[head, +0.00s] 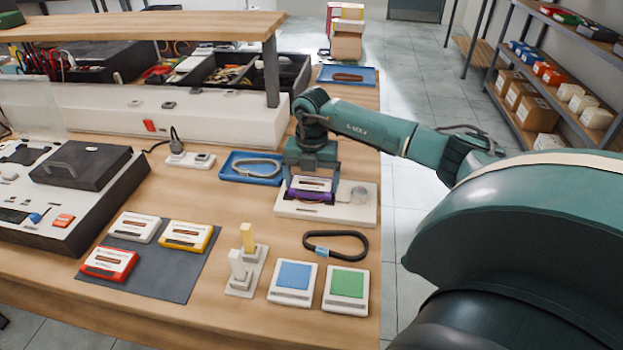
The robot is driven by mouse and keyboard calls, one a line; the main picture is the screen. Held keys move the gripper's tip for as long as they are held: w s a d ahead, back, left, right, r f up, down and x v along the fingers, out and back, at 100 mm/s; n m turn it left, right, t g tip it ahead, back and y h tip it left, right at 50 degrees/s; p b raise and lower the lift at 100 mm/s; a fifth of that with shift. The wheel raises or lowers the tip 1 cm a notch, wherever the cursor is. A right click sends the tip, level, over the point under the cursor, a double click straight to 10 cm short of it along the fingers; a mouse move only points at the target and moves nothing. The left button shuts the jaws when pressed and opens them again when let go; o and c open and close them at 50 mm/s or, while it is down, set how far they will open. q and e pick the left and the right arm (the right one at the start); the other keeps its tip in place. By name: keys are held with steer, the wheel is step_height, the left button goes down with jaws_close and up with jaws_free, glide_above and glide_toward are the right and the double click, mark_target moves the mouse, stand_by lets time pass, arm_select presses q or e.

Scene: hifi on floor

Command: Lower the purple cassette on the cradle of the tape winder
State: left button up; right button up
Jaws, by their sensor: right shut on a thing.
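The purple cassette (310,189) has a purple body and a white label with a dark window. My right gripper (311,175) points down and is shut on it. The tape winder (345,211) is a flat white unit with a clear round part at its right, near the table's right edge. The cassette is over the left part of the winder. The cradle is hidden behind the cassette and gripper, so I cannot tell whether they touch. My left gripper is not in view.
White, yellow and red cassettes lie on a dark mat (180,272). A blue tray (238,176) is left of the winder. A black belt loop (335,245), a blue-topped block (294,281) and a green-topped block (346,288) lie in front. A shelf (150,25) overhangs the back left.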

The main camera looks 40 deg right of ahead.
steer(key=o, duration=0.7)
steer(key=shift+r, duration=0.2)
arm_select(q)
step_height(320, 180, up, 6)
steer(key=p, duration=0.5)
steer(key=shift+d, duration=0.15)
arm_select(e)
step_height(320, 180, up, 19)
steer(key=shift+f, duration=0.1)
stand_by(0.7)
